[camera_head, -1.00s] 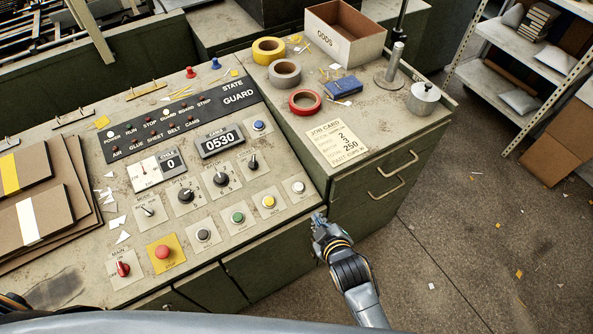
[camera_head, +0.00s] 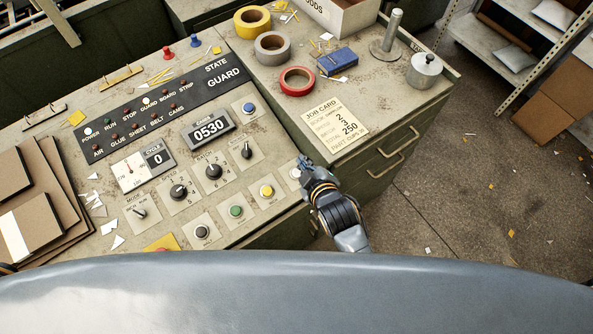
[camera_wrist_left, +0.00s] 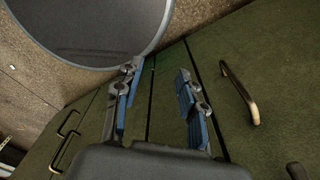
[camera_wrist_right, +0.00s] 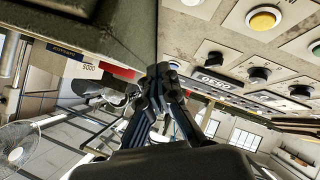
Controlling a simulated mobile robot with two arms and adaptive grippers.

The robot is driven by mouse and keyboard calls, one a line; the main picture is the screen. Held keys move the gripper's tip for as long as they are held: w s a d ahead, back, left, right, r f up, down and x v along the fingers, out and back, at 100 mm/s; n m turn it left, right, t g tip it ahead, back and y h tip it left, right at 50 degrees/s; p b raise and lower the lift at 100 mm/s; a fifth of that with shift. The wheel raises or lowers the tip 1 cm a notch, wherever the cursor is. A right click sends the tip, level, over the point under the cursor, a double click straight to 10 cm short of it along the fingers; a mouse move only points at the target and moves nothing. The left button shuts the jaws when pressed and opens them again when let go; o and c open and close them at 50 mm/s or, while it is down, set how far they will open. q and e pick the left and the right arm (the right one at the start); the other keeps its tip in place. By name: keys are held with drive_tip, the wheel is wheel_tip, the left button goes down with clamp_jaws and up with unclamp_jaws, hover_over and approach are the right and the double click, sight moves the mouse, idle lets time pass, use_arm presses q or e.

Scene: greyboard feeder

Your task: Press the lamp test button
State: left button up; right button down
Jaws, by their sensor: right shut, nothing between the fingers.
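The control panel (camera_head: 255,215) carries several push buttons: white (camera_head: 295,173), yellow (camera_head: 266,191), green (camera_head: 236,211), black (camera_head: 202,231) and blue (camera_head: 249,108). Their small labels are too small to read, so I cannot tell which is the lamp test button. My right gripper (camera_head: 304,163) is shut and empty, at the panel's right edge beside the white button, partly covering it. In the right wrist view its fingertips (camera_wrist_right: 160,76) are together, with the yellow button (camera_wrist_right: 264,18) at upper right. My left gripper (camera_wrist_left: 158,92) is open and empty in front of green cabinet fronts.
Black knobs (camera_head: 213,171) and a counter display (camera_head: 210,128) sit on the panel. To the right, a side top holds a job card (camera_head: 335,127), tape rolls (camera_head: 297,81), a blue box (camera_head: 337,61) and a metal pot (camera_head: 424,70). Cardboard sheets (camera_head: 40,235) lie at left.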

sight(299, 172)
drive_tip(key=f+b, duration=0.4)
drive_tip(key=w+f+b, duration=0.1)
drive_tip(key=f+b, duration=0.1)
drive_tip(key=shift+w+a+f+b, duration=0.1)
drive_tip(key=shift+a+f+b, duration=0.1)
drive_tip(key=shift+a+b, duration=0.2)
drive_tip(key=shift+w+a+f+b, duration=0.15)
drive_tip(key=shift+f+b, duration=0.15)
drive_tip(key=shift+f, duration=0.15)
drive_tip(key=shift+w+a+f+b, duration=0.1)
drive_tip(key=shift+f+b, duration=0.15)
drive_tip(key=shift+f, duration=0.2)
use_arm(q)
wheel_tip(299, 172, down, 8)
drive_tip(key=w, duration=0.2)
drive_tip(key=shift+w+a, duration=0.15)
drive_tip(key=shift+a, duration=0.25)
drive_tip(key=shift+w, duration=0.25)
use_arm(e)
drive_tip(key=shift+f, duration=0.1)
use_arm(q)
drive_tip(key=shift+f, duration=0.1)
use_arm(e)
drive_tip(key=shift+w+f, duration=0.1)
drive_tip(key=shift+f, duration=0.2)
